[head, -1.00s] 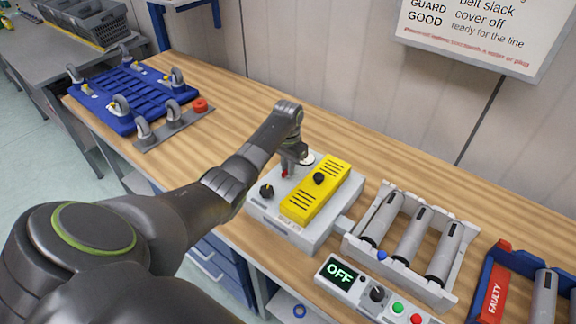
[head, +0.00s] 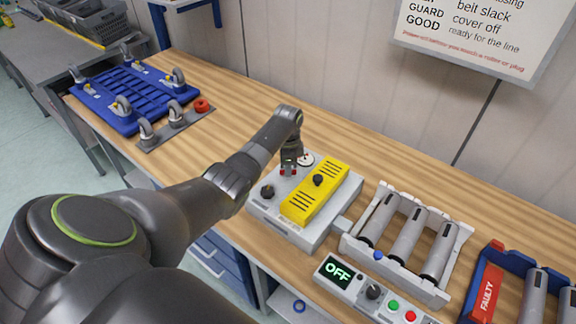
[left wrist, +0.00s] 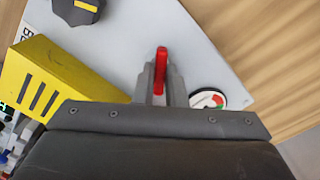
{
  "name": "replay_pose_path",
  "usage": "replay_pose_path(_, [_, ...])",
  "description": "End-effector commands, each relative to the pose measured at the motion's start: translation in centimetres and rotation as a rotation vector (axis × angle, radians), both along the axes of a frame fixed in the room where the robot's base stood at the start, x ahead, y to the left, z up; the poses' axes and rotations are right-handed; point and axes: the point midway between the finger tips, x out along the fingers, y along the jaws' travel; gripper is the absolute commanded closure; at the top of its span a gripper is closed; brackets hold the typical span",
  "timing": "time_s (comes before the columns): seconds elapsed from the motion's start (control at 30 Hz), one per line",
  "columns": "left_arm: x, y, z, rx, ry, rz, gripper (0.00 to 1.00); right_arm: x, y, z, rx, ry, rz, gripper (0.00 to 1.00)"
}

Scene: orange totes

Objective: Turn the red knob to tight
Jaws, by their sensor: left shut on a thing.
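The red knob (left wrist: 161,70) shows as a narrow red bar in the left wrist view, between the two fingers of my left gripper (left wrist: 160,80). The fingers are shut on it. In the head view my left gripper (head: 289,171) points down at the back left of the grey box (head: 320,231), and only small bits of red show at its tips. A round dial (left wrist: 208,99) with red and green parts lies beside the gripper; its pointer is hard to read. My right gripper is not in view.
A yellow slotted cover (head: 314,194) and a black knob (head: 267,191) sit on the grey box. A control panel (head: 352,291) reads OFF. A roller frame (head: 447,262) stands to the right, a blue caster pallet (head: 128,94) at the back left.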

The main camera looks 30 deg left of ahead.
Motion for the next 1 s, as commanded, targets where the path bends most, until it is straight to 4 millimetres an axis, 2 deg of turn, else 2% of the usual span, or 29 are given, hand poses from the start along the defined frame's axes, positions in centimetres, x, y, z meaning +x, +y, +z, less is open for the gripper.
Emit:
replay_pose_path(0.6, [0.17,0.0,0.22,0.0,-0.005,-0.535,1.0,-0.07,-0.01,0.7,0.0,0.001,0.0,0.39])
replay_pose_path(1.0, [0.21,-0.01,0.24,0.001,-0.006,-0.696,1.0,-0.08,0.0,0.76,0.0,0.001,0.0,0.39])
